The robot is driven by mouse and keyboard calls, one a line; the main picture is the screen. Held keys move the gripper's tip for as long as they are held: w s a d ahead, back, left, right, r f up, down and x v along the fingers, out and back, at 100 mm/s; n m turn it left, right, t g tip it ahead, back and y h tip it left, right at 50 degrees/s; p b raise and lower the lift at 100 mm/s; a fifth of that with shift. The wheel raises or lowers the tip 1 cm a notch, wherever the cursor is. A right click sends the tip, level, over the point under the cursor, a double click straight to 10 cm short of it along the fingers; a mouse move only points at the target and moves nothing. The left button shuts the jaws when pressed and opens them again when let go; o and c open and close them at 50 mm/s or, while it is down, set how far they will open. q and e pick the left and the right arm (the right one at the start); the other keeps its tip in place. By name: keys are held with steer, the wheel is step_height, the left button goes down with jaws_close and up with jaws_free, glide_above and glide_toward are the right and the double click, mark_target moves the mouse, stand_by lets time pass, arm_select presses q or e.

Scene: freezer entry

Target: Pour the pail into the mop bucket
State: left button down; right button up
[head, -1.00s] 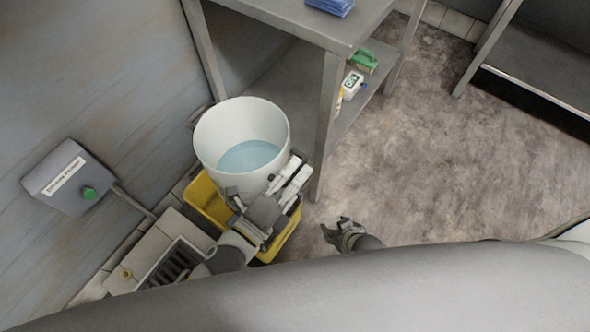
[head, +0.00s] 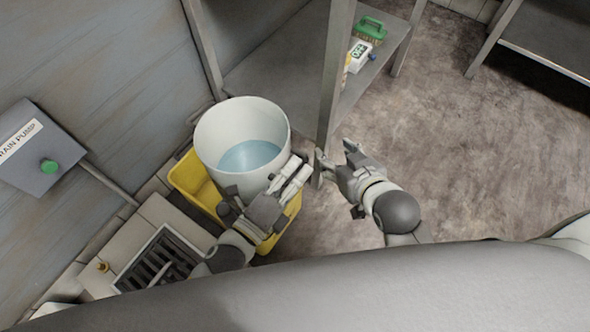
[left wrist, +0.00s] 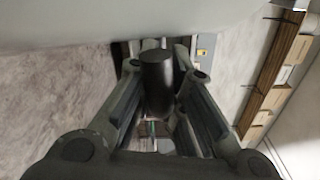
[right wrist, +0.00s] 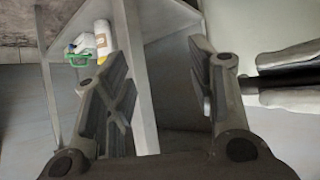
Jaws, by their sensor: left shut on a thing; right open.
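The white pail (head: 215,140) holds blue water and is above the yellow mop bucket (head: 186,172) in the head view, hiding most of it. The pail looks nearly upright, its water level inside. My left gripper (head: 284,182) is at the pail's near right side. In the left wrist view it (left wrist: 160,85) is shut on a dark cylindrical grip below the pail's pale wall (left wrist: 90,22). My right gripper (head: 335,165) is open and empty, right of the pail and apart from it. The right wrist view shows its spread fingers (right wrist: 160,95), with a pale curved surface at right.
A metal table (head: 335,60) stands behind the pail, its leg close to my right gripper. Its lower shelf carries a green brush (head: 370,28) and a white device (head: 358,56). A floor drain (head: 160,262) and a pump box (head: 38,150) are at left. Open floor (head: 440,150) lies right.

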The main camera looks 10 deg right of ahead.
arm_select(q)
steer(key=shift+f+b, duration=0.7)
steer(key=shift+f, duration=0.15)
arm_select(e)
steer(key=shift+s+r+t, duration=0.2)
steer(key=shift+r, duration=0.45)
steer(key=shift+s+r+t, duration=0.15)
steer(key=shift+r+t, duration=0.05)
steer(key=shift+r, duration=0.4)
steer(key=shift+f, duration=0.1)
